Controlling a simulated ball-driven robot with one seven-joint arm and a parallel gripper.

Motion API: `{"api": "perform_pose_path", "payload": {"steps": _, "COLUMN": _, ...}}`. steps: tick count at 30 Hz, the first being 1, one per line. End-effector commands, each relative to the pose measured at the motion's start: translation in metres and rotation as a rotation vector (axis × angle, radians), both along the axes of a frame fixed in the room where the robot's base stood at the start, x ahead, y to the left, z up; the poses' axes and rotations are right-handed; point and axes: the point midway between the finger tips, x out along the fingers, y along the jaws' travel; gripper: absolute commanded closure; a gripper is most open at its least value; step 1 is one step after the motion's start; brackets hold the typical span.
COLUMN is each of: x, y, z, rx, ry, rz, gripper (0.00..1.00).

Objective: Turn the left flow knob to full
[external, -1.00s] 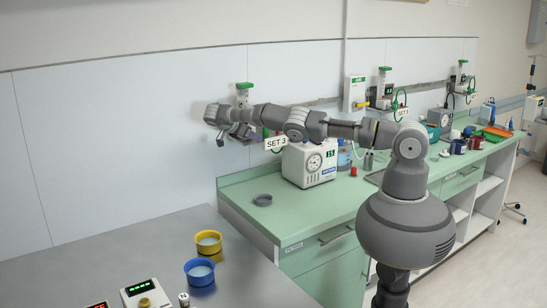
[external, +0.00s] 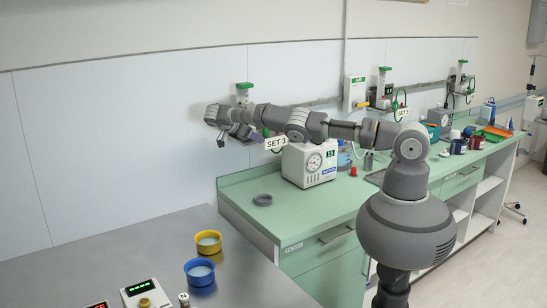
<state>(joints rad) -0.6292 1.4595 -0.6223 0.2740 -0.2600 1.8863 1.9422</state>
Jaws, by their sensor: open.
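The left flowmeter is on the wall panel at the left end of the rail. Its green knob or cap (external: 244,86) shows above my wrist, and its lower part is hidden behind my arm. A sign reading SET 3 (external: 276,143) hangs just right of my gripper. My gripper (external: 240,133) is open, below the green top and in front of the wall. The fingers are small and dark here, and I cannot tell whether they touch anything. The knob's setting cannot be read.
Two more green-topped flowmeters, a middle one (external: 384,70) and a right one (external: 462,63), are along the rail. A white boxy device (external: 309,163) stands on the green counter under my arm. A grey ring (external: 262,199) lies left of it. Yellow (external: 208,242) and blue (external: 199,271) bowls stand on the grey table.

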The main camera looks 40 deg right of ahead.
Motion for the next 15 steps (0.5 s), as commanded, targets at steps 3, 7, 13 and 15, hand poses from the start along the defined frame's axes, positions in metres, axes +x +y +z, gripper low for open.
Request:
{"api": "perform_pose_path", "payload": {"steps": 3, "x": 0.0, "y": 0.001, "z": 0.005, "rx": 0.001, "ry": -0.001, "rz": 0.002, "gripper": 0.53}}
{"api": "perform_pose_path", "payload": {"steps": 7, "x": -0.001, "y": 0.002, "z": 0.022, "rx": 0.002, "ry": -0.001, "rz": 0.001, "gripper": 0.53}}
{"api": "perform_pose_path", "payload": {"steps": 13, "x": -0.006, "y": 0.003, "z": 0.029, "rx": -0.002, "ry": -0.002, "rz": 0.001, "gripper": 0.53}}
{"api": "perform_pose_path", "payload": {"steps": 15, "x": -0.008, "y": 0.003, "z": 0.029, "rx": -0.003, "ry": -0.002, "rz": 0.002, "gripper": 0.53}}
